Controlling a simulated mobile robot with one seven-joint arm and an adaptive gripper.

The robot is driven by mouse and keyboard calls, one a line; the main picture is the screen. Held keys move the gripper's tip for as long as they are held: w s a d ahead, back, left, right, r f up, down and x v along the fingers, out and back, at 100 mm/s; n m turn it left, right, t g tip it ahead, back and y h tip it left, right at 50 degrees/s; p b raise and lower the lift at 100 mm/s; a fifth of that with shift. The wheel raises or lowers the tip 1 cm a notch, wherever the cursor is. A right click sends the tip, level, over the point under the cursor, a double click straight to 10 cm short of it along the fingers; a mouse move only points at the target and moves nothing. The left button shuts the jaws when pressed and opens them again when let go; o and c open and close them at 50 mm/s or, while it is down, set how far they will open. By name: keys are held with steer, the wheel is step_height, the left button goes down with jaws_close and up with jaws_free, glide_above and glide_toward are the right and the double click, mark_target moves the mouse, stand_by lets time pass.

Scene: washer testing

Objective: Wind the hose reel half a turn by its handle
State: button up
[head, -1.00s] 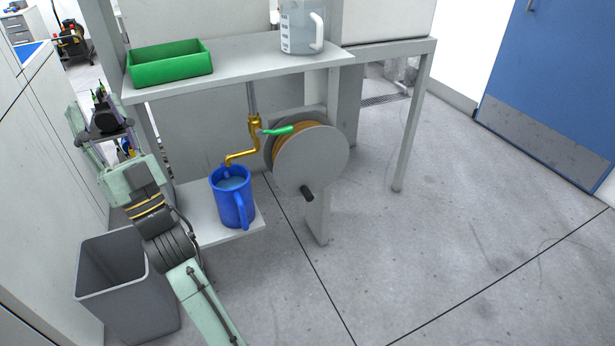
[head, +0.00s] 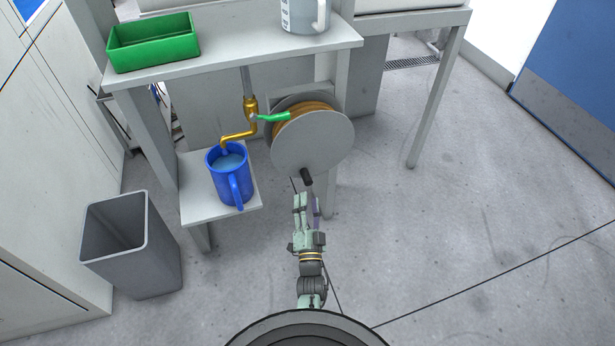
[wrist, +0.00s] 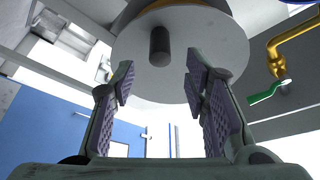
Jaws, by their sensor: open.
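The hose reel (head: 318,146) is a grey disc with a brown hose wound behind it, mounted on a bench post. Its dark handle (head: 306,177) sticks out near the bottom of the disc. My gripper (head: 307,205) is open and empty just below the handle in the head view. In the wrist view the reel disc (wrist: 185,50) fills the upper middle, and the handle (wrist: 159,46) shows between and beyond the open fingers (wrist: 160,85), apart from them.
A blue jug (head: 232,178) stands on a low shelf under a brass tap (head: 249,110), left of the reel. A green tray (head: 153,42) and a clear jug (head: 305,14) stand on the bench above. A grey bin (head: 128,248) is at left. Floor at right is clear.

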mark_target(308, 186)
steer(key=b+x, duration=0.2)
steer(key=x, duration=0.6)
steer(key=shift+w, duration=0.15)
jaws_close()
stand_by(0.6)
